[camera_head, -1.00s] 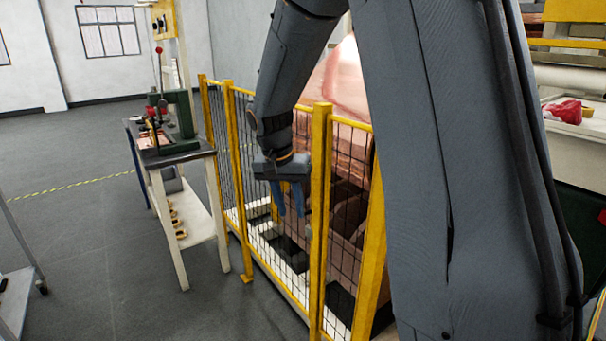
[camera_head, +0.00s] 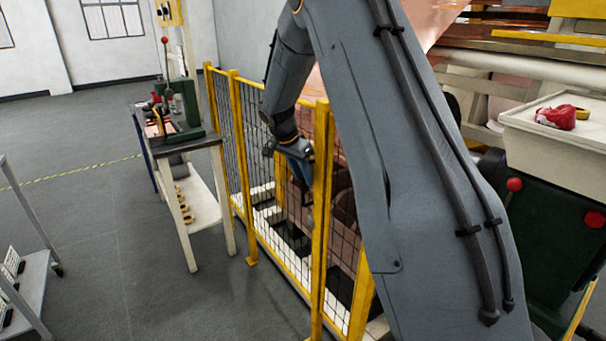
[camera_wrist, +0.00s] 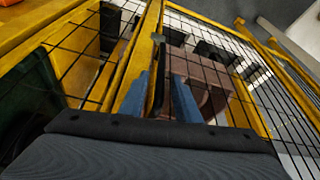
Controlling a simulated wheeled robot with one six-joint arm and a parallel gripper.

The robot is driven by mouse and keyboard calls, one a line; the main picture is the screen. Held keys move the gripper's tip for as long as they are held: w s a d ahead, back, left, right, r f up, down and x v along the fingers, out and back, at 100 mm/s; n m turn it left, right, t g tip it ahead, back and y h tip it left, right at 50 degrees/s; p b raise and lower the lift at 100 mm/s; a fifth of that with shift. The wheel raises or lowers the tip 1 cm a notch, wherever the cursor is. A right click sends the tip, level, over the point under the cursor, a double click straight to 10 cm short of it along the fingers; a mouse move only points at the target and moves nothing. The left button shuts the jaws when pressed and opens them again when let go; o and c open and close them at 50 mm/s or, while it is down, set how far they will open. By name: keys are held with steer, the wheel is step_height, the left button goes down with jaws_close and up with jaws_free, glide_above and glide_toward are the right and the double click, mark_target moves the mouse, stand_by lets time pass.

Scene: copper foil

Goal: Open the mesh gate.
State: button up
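The yellow-framed mesh gate and fence (camera_head: 278,205) stand in the middle of the head view, with black wire mesh between yellow posts. I cannot tell for sure which panel is the gate. My gripper (camera_head: 303,172) is beside the yellow post (camera_head: 321,200), partly hidden by it. In the wrist view, my gripper (camera_wrist: 160,85) has its two blue fingers apart, with a gap between them. A dark upright bar, perhaps a handle (camera_wrist: 158,65), shows between the fingertips, next to yellow posts (camera_wrist: 135,55). Contact is not clear.
A workbench (camera_head: 180,140) with a green press stands left of the fence. A grey cart (camera_head: 25,290) is at the lower left. A machine with a pale counter (camera_head: 560,150) and a red item is on the right.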

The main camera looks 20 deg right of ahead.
steer(key=shift+d+f, duration=0.15)
steer(key=shift+f, duration=0.15)
jaws_close()
